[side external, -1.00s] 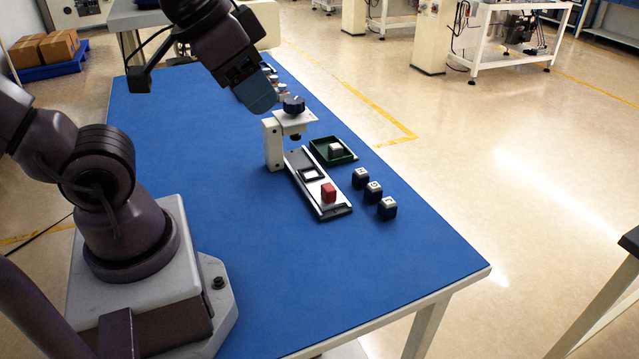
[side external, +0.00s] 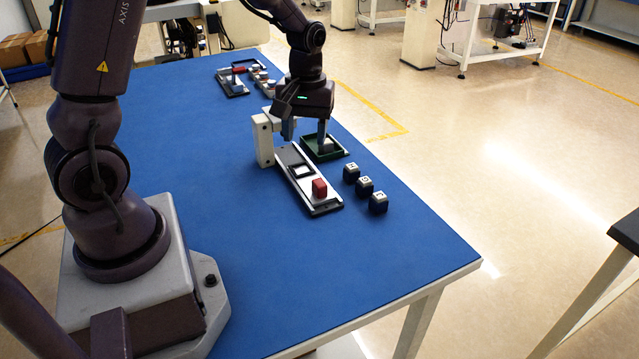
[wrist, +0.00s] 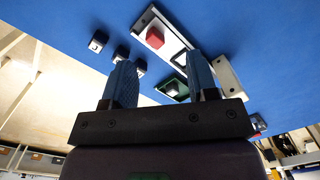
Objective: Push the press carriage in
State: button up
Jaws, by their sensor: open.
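The press has a white post (side external: 263,143) standing at the back end of a pale rail (side external: 316,202). The carriage, with a white square frame (side external: 302,171), sits on the rail. A red block (side external: 319,188) stands nearer the rail's front end; it also shows in the wrist view (wrist: 155,38). My gripper (side external: 305,136) points down beside the press head, with one finger near the head and one over the green tray. My wrist hides the press's top.
A green tray (side external: 340,153) lies right of the press, partly hidden by a finger. Three dark cubes with pale tops (side external: 365,186) stand in a row on the right. More fixtures (side external: 232,84) sit at the table's far end. The front of the blue table (side external: 330,270) is clear.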

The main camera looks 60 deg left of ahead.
aim_at(320, 182)
jog(key=w+a+f+n, duration=0.1)
jog(key=f+n, duration=0.1)
jog(key=f, duration=0.3)
jog(key=w+a+f+n, duration=0.1)
jog(key=w+f+n, duration=0.1)
jog(key=f, duration=0.4)
jog(key=w+a+f+n, duration=0.1)
jog(key=f+n, duration=0.2)
jog(key=f, duration=0.2)
jog(key=shift+w+a+f+t, duration=0.15)
jog(key=shift+w+a+t, duration=0.05)
jog(key=shift+w+t, duration=0.1)
